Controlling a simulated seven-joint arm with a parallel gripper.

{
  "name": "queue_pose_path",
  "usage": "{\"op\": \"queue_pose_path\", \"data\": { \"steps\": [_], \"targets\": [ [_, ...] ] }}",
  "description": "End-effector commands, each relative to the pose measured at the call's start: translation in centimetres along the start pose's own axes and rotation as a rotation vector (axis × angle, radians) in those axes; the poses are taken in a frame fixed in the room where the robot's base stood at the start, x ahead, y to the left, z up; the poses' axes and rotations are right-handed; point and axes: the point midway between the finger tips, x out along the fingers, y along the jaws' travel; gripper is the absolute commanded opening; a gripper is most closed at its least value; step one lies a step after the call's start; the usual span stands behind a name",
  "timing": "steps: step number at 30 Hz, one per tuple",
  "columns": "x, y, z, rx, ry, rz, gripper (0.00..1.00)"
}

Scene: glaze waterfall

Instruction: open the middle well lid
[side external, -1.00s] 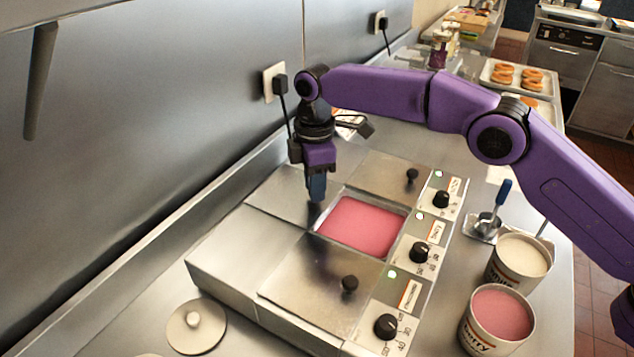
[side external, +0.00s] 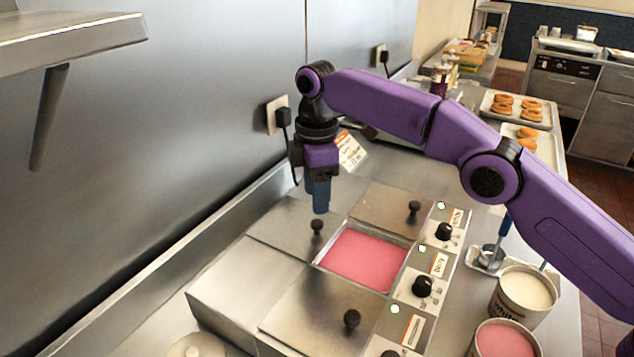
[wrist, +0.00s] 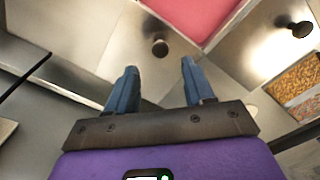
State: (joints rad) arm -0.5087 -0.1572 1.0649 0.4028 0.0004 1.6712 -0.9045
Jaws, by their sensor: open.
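The middle well (side external: 362,258) stands open and shows pink glaze, which also shows at the top of the wrist view (wrist: 196,14). Its steel lid (side external: 293,226) lies to the left of the opening, toward the wall, with a black knob (side external: 316,227) on top. The knob also shows in the wrist view (wrist: 159,47). My gripper (side external: 320,211) is above this lid, just over the knob and apart from it. In the wrist view the blue fingers (wrist: 158,70) are spread with nothing between them.
The far well lid (side external: 385,209) and near well lid (side external: 325,312) are closed, each with a black knob. Dials line the unit's right side. Tubs of cream (side external: 524,291) and pink glaze (side external: 504,342) stand at right. A ladle (side external: 491,256) rests beyond them. The wall is close at left.

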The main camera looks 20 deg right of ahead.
Motion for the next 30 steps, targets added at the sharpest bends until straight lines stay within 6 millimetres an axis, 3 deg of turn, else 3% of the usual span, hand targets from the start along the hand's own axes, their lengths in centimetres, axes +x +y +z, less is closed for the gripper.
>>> {"op": "queue_pose_path", "data": {
  "steps": [10,30],
  "targets": [
    [-1.6,-0.1,0.1,-0.001,0.001,0.001,0.52],
    [-1.7,-0.1,0.1,0.000,0.000,0.001,0.52]
  ]
}}
